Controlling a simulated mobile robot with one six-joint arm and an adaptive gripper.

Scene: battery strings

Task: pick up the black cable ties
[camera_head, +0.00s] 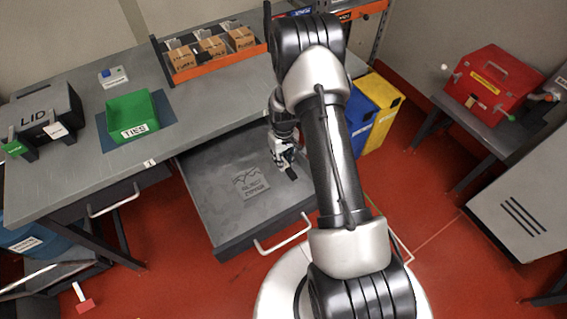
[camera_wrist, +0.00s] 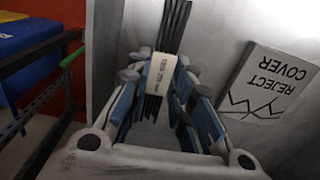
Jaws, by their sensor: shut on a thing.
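The black cable ties (camera_wrist: 172,28) are a bundle of thin black strips with a pale printed band (camera_wrist: 158,75) around them. They stand between the two fingers of my gripper (camera_wrist: 160,95) in the wrist view, and the gripper is shut on them at the band. In the head view my gripper (camera_head: 284,160) is low inside the open drawer (camera_head: 215,185), at its right part. The cable ties are small and dark there, at the fingertips (camera_head: 291,173). I cannot tell whether they touch the drawer floor.
A reject cover (camera_head: 250,184) lies in the drawer, left of my gripper; it also shows in the wrist view (camera_wrist: 270,85). A green bin marked TIES (camera_head: 133,117) stands on the bench, left of an orange rack (camera_head: 215,67) with boxes. A black LID case (camera_head: 45,115) is farther left.

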